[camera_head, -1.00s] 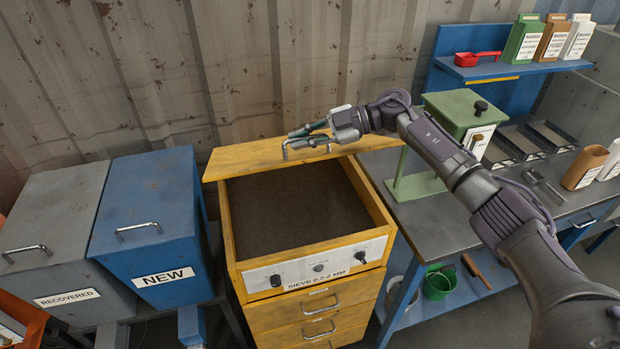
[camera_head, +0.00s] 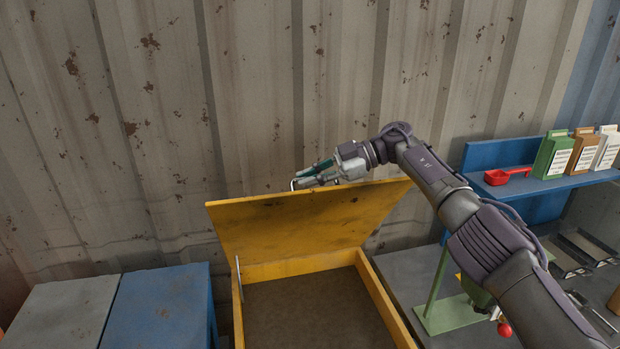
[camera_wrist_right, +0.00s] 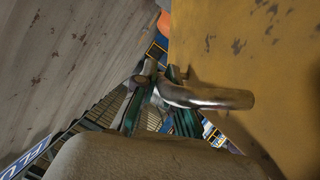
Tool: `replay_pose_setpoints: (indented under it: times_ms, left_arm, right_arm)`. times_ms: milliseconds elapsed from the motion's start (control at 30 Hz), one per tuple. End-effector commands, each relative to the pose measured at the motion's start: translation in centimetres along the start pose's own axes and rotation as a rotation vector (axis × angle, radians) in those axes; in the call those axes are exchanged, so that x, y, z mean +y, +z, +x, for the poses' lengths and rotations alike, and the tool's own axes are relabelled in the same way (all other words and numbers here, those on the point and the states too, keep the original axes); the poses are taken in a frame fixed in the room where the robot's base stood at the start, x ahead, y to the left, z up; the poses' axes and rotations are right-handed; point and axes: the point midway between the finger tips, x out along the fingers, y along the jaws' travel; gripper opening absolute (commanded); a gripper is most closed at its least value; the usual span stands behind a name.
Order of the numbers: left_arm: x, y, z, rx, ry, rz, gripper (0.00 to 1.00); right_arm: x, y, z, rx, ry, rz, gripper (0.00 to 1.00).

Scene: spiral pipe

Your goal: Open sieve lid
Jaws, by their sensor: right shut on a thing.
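The yellow sieve lid (camera_head: 290,225) stands steeply raised at the back of the yellow sieve box (camera_head: 388,300) in the head view. The box is open at the top and shows a dark brown bed inside. My right gripper (camera_head: 305,182) is at the lid's upper edge, shut on the metal lid handle (camera_head: 293,184). In the right wrist view, the handle (camera_wrist_right: 210,98) runs between the fingers of the gripper (camera_wrist_right: 155,100), with the yellow lid (camera_wrist_right: 245,60) at the right. My left gripper is not in view.
A corrugated container wall (camera_head: 250,90) is close behind the lid. A blue bin (camera_head: 160,310) and a grey bin (camera_head: 60,315) stand left. At right are a blue shelf (camera_head: 510,190) with a red scoop (camera_head: 508,177) and several cartons, and a green stand (camera_head: 450,315) on the bench.

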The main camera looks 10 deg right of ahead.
Motion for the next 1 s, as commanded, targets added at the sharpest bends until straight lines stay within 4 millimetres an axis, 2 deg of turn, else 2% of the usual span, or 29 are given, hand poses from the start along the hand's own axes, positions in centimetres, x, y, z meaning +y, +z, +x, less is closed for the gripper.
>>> replay_pose_setpoints:
  times_ms: [333, 367, 500, 700, 833, 1000]
  left_arm:
    - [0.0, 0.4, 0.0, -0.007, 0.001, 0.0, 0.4]
    - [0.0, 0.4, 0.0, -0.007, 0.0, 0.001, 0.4]
    - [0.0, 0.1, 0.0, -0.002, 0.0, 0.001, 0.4]
    - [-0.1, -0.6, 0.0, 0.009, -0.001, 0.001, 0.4]
    - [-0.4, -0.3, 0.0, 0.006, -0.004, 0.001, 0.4]
    - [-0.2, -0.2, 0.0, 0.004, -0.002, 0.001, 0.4]
  right_arm:
    - [0.1, 0.2, 0.0, -0.007, 0.003, 0.002, 0.0]
    - [0.1, 0.2, 0.0, -0.008, 0.003, 0.002, 0.14]
    - [0.0, 0.2, 0.0, -0.006, 0.001, 0.002, 0.36]
    - [0.0, 0.2, 0.0, -0.005, 0.0, 0.002, 0.36]
    - [0.0, 0.1, -0.3, -0.005, 0.001, 0.002, 0.36]
    - [0.1, 0.2, -2.6, -0.006, 0.004, 0.002, 0.36]
